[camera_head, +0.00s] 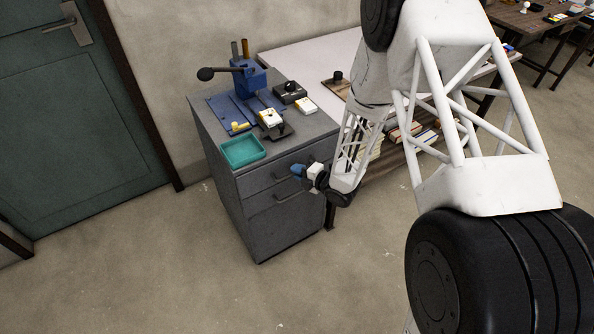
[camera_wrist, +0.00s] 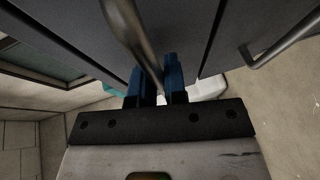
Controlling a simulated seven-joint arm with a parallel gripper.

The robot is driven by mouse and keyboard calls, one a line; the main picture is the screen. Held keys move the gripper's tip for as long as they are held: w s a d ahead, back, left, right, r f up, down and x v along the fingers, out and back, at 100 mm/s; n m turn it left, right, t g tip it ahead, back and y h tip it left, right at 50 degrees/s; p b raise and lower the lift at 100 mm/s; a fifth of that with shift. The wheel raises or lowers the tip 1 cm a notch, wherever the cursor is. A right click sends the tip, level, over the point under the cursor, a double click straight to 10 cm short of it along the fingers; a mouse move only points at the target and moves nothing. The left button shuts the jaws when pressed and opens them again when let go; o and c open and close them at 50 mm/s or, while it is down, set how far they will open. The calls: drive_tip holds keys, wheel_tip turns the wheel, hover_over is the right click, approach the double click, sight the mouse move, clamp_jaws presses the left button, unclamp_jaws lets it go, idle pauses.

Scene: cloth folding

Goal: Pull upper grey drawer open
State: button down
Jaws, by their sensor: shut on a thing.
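The grey cabinet (camera_head: 266,231) stands against the table, with drawers on its front. The upper grey drawer (camera_head: 254,182) looks about flush with the cabinet front. Its dark bar handle (camera_head: 281,178) is partly hidden by my gripper. My gripper (camera_head: 298,171) has blue fingers and is at this handle. In the wrist view, the blue fingers of my gripper (camera_wrist: 158,80) stand on both sides of the upper handle (camera_wrist: 124,22) and are shut on it. The fingertips' exact contact is partly hidden.
A lower drawer handle (camera_head: 294,192) is just below; it also shows in the wrist view (camera_wrist: 288,40). On the cabinet top are a teal tray (camera_head: 243,151), a blue press (camera_head: 250,82) and small items. A table (camera_head: 310,58) stands right behind. Floor in front is clear.

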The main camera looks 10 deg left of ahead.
drive_tip(key=s+d, duration=0.9)
idle(0.3)
drive_tip(key=c, duration=1.2)
unclamp_jaws()
drive_tip(key=shift+v, duration=3.85)
drive_tip(key=shift+w, duration=0.1)
